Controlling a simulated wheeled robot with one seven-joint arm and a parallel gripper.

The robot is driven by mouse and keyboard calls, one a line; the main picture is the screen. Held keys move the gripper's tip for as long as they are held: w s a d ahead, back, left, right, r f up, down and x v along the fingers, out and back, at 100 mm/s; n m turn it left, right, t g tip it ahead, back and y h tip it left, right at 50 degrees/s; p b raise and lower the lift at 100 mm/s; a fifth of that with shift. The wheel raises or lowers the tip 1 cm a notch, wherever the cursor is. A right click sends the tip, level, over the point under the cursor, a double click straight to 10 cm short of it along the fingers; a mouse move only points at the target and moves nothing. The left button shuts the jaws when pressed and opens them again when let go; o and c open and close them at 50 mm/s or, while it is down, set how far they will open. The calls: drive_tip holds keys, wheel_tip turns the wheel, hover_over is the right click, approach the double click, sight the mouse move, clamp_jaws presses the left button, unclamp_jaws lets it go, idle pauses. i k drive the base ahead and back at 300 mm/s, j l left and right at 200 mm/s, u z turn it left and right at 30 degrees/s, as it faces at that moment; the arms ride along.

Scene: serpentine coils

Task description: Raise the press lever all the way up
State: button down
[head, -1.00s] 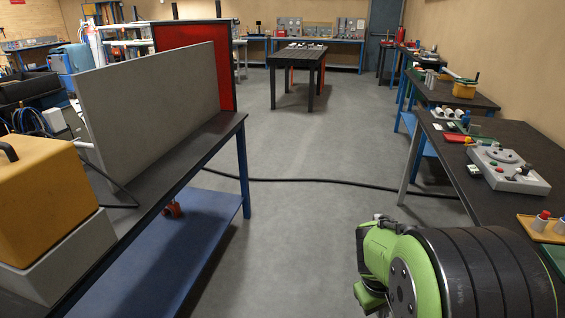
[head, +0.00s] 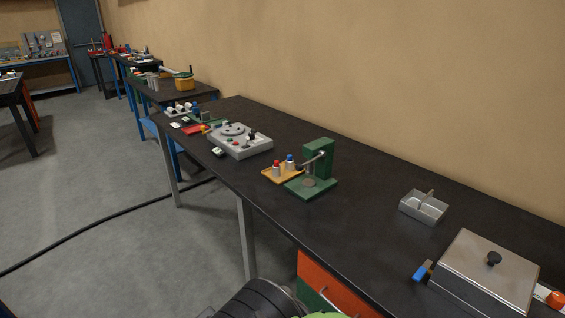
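A small green press (head: 319,161) stands on the dark workbench (head: 380,208), near the middle of the head view. It has an upright green column on a flat green base. A metal lever (head: 313,158) juts from the column toward the left and looks slightly lowered at its outer end; its exact angle is too small to tell. A round grey plate lies on the base below it. My gripper is not in view; only part of my arm shows at the bottom edge.
Beside the press is a yellow tray (head: 267,175) with red-capped and blue-capped pieces. A grey control box (head: 241,146) stands further left. To the right are a metal tray (head: 423,207) and a lidded metal box (head: 486,272). A black cable (head: 95,231) crosses the floor.

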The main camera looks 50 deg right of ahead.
sight(299, 167)
drive_tip(key=z, duration=1.8)
drive_tip(key=i+j, duration=0.3)
drive_tip(key=j, duration=0.2)
drive_tip(key=i+j+u, duration=0.1)
drive_tip(key=i+j, duration=0.15)
drive_tip(key=j, duration=0.25)
drive_tip(key=i+j, duration=0.3)
drive_tip(key=j, duration=0.15)
